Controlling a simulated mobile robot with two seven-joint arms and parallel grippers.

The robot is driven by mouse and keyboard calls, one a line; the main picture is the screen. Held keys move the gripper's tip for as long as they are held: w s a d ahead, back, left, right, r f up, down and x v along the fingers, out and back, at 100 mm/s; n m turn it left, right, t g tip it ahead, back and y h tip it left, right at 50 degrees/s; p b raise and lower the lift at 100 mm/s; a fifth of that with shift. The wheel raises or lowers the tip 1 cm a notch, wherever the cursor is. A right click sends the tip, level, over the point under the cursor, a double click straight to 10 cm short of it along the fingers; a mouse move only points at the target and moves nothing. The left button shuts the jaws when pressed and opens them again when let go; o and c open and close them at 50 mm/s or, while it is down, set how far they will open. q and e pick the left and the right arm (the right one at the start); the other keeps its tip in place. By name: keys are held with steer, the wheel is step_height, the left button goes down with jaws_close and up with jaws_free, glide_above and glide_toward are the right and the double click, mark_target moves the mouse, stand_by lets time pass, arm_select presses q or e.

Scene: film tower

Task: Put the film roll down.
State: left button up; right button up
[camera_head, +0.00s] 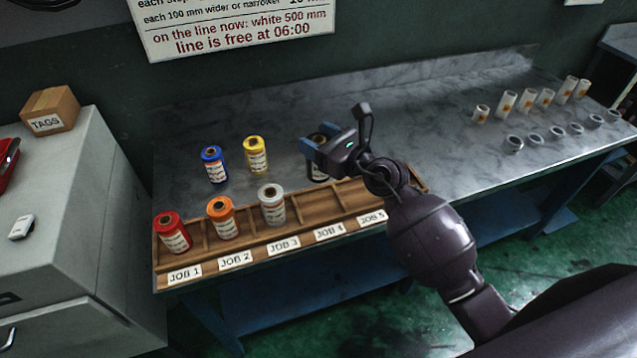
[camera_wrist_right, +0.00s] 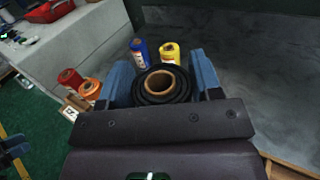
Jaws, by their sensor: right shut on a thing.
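My right gripper (camera_head: 312,150) is shut on a black film roll (camera_head: 317,171), upright behind the wooden rack (camera_head: 300,238) near its JOB 4 section. In the right wrist view the black roll (camera_wrist_right: 162,86), with its tan core, sits between the blue fingers (camera_wrist_right: 165,80). I cannot tell whether its base touches the table. A blue roll (camera_head: 214,165) and a yellow roll (camera_head: 256,155) stand on the table to its left. A dark and blue part at the wrist view's left edge may be my left gripper (camera_wrist_right: 10,148); its jaws are unclear.
The rack holds a red roll (camera_head: 172,232) at JOB 1, an orange roll (camera_head: 222,218) at JOB 2 and a white roll (camera_head: 272,204) at JOB 3. JOB 4 and JOB 5 look empty. Several pale cores (camera_head: 507,102) stand at the right. The marble tabletop (camera_head: 430,100) between is clear.

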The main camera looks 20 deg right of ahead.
step_height(320, 180, down, 7)
steer(key=b, duration=0.2)
steer(key=shift+b, duration=0.35)
steer(key=shift+f+b, duration=0.3)
steer(key=shift+f, duration=0.1)
step_height(320, 180, down, 4)
steer(key=shift+f+b, duration=0.1)
steer(key=shift+b, duration=1.1)
steer(key=o, duration=1.3)
arm_select(q)
step_height(320, 180, down, 6)
steer(key=shift+d, duration=0.15)
